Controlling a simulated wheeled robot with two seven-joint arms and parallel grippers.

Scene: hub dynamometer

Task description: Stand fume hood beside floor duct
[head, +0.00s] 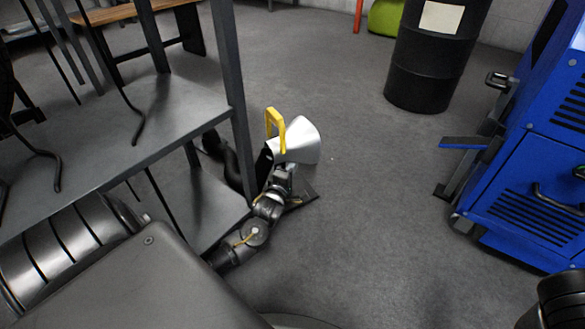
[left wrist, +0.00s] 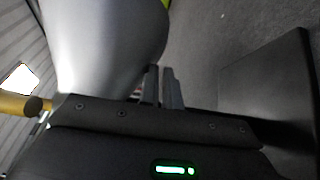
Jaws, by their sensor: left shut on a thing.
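The fume hood is a silver cone (head: 303,143) with a yellow handle (head: 275,128), beside the grey rack's right leg in the head view. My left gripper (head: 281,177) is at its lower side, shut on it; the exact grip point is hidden. In the left wrist view the silver cone (left wrist: 105,45) fills the upper left, with the yellow handle (left wrist: 18,105) at the left edge. The gripper fingers (left wrist: 162,88) are close together against the cone's side. A black curved hose (head: 228,160), perhaps the floor duct, shows partly behind the rack leg. My right gripper is not in view.
A grey metal rack (head: 170,105) stands close on the left. A dark flat plate (head: 302,194) lies by my left gripper. A black drum (head: 428,70) stands at the back and a blue cabinet (head: 540,150) on the right. The middle floor is clear.

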